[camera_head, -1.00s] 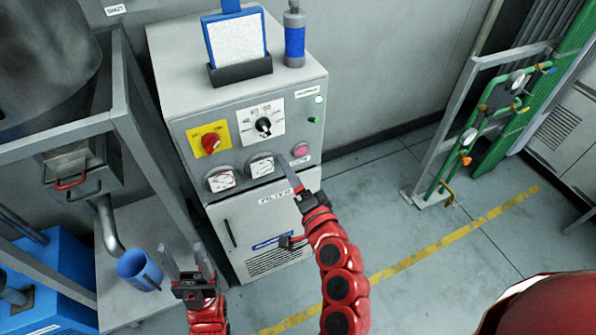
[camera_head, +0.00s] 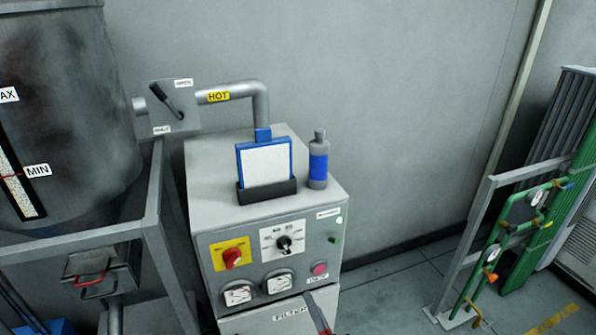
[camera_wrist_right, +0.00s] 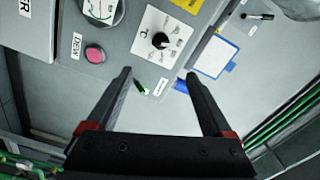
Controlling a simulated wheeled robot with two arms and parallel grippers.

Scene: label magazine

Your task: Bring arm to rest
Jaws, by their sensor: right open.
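My right gripper (camera_wrist_right: 157,80) is open, with two dark fingers spread and nothing between them in the right wrist view. In the head view only a fingertip of my right gripper (camera_head: 318,312) shows at the bottom edge, in front of the lower part of the grey control cabinet (camera_head: 215,175). In the right wrist view the fingers point toward the cabinet's panel, near a green indicator (camera_wrist_right: 140,87) and a pink button (camera_wrist_right: 95,54). I cannot tell whether they touch it. My left gripper is out of view.
A blue-framed white filter (camera_head: 265,165) in a dark holder and a blue-grey bottle (camera_head: 318,162) stand on the cabinet. A metal frame with a tank (camera_head: 75,110) is at left. A green-piped rack (camera_head: 500,235) is at right, with open floor (camera_head: 395,300) between.

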